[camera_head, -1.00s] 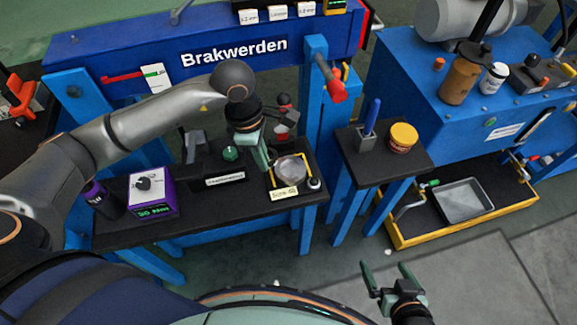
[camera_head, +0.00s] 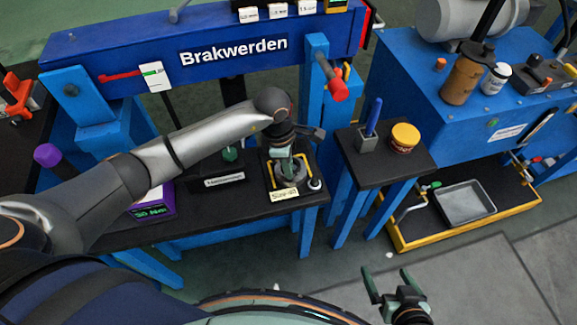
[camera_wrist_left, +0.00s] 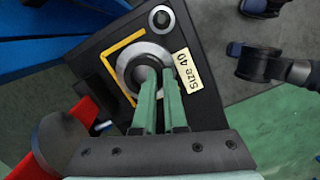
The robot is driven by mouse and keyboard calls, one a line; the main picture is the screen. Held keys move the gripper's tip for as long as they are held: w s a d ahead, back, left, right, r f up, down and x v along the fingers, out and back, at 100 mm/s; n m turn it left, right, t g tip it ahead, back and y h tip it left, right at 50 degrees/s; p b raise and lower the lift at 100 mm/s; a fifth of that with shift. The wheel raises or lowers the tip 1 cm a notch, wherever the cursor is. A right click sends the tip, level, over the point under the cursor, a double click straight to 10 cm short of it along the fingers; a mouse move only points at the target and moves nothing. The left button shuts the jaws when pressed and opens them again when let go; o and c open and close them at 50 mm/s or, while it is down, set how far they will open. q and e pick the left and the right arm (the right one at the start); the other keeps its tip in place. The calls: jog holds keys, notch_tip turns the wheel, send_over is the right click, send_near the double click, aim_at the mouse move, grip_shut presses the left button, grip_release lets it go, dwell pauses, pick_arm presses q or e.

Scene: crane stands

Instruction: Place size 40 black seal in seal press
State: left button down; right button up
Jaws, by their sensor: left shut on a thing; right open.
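My left gripper (camera_head: 287,168) reaches down at a round grey metal part (camera_head: 274,180) behind the "Size 40" label (camera_head: 284,195). In the left wrist view its green fingers (camera_wrist_left: 159,75) are close together at the middle of this metal part (camera_wrist_left: 126,72). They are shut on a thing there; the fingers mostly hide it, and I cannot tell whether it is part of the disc. My right gripper (camera_head: 386,272) is open and empty.
A yellow bracket (camera_wrist_left: 108,48) edges the metal part. A purple box (camera_head: 157,207) and a purple-capped dark bottle (camera_head: 47,155) are to the left, near my left arm. A side table (camera_head: 375,170) holds a yellow jar (camera_head: 404,137). Free floor lies in front.

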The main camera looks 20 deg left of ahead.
pick_arm(q)
jog(key=shift+f+b, duration=0.5)
jog(key=shift+f, duration=0.1)
jog(key=shift+s, duration=0.1)
